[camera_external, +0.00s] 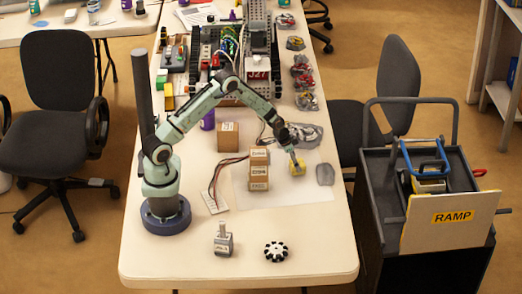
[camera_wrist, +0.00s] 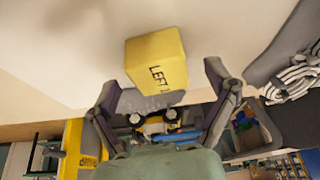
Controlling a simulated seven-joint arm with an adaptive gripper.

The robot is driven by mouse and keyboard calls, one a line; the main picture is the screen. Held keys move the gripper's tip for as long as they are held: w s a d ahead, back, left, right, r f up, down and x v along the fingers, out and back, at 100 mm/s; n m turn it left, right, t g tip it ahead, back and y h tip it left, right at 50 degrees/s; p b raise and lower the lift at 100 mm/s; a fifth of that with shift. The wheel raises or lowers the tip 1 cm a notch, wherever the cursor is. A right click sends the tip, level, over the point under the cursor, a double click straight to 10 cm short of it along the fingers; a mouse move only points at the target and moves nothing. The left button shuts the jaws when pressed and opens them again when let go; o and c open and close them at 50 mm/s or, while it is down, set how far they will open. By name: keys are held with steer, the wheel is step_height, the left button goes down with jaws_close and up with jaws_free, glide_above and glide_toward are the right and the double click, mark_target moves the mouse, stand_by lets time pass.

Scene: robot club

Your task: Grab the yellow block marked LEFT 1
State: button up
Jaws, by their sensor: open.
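The yellow block (camera_external: 298,170) sits on a pale sheet on the table, right of the stacked boxes. In the wrist view the yellow block (camera_wrist: 155,57) shows the word LEFT on one face; the number is not clearly readable. My gripper (camera_external: 292,152) is just above the block, pointing down. In the wrist view my gripper (camera_wrist: 161,82) is open, with one finger to each side of the block's near end. Most of the block is beyond the fingertips. I cannot tell whether a finger touches it.
Stacked cardboard boxes (camera_external: 258,170) stand just left of the block. A grey rounded object (camera_external: 325,174) lies close on its right, and a grey bag (camera_external: 300,136) lies behind. A black-and-white wheel (camera_external: 276,251) and a motor (camera_external: 223,241) are near the front edge. The front right table is clear.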

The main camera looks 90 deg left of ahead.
steer(key=shift+x, duration=0.85)
steer(key=c, duration=1.3)
steer(key=shift+o, duration=0.2)
